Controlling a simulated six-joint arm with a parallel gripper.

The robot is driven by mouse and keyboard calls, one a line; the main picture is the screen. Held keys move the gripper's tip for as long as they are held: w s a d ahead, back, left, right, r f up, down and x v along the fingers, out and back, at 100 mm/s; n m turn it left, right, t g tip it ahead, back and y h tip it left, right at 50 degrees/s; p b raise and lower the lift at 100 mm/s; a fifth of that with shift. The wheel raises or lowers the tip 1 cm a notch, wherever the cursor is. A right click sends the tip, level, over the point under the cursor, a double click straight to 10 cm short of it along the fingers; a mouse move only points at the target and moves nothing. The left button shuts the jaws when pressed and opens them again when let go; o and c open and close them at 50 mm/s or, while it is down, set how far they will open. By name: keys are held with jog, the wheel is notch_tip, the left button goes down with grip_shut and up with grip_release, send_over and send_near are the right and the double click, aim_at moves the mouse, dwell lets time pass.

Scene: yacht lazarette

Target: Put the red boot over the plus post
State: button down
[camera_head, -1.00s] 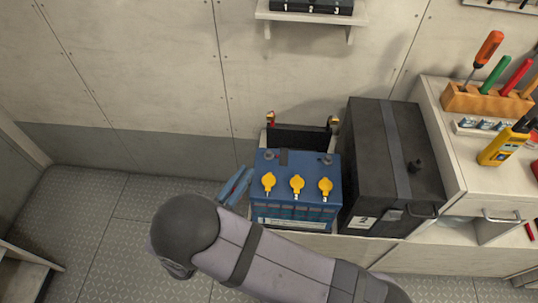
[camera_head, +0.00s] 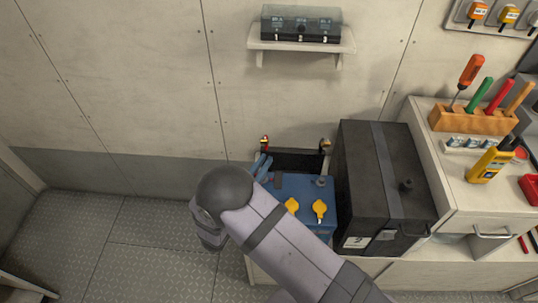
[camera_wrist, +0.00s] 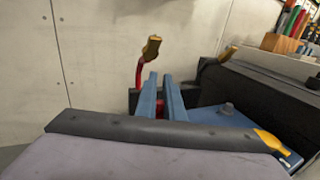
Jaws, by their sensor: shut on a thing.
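The blue battery (camera_head: 302,187) stands in a black box, partly hidden by my arm. A red lead with a brass end (camera_head: 264,141) rises at its back left; its red part also shows in the wrist view (camera_wrist: 139,74). My gripper (camera_head: 262,165) is at the battery's back left, near that lead. In the wrist view its two blue fingers (camera_wrist: 160,80) stand close together, with a little red low between them, likely the red boot, mostly hidden. One grey post (camera_wrist: 227,108) shows at the right; the left post is hidden. I see no plus mark.
A dark lead with a brass end (camera_head: 325,145) stands at the back right. A tall black case (camera_head: 385,190) stands close on the battery's right. A wall shelf (camera_head: 300,43) hangs above. The left floor is clear.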

jog(key=x, duration=0.2)
jog(key=p+x, duration=0.1)
jog(key=x, duration=0.1)
jog(key=shift+f, duration=0.3)
jog(key=shift+f+b, duration=0.4)
jog(key=shift+f, duration=0.05)
jog(key=shift+f, duration=0.2)
jog(key=c, duration=1.9)
grip_release()
jog(key=shift+o, duration=0.2)
jog(key=shift+r, duration=0.15)
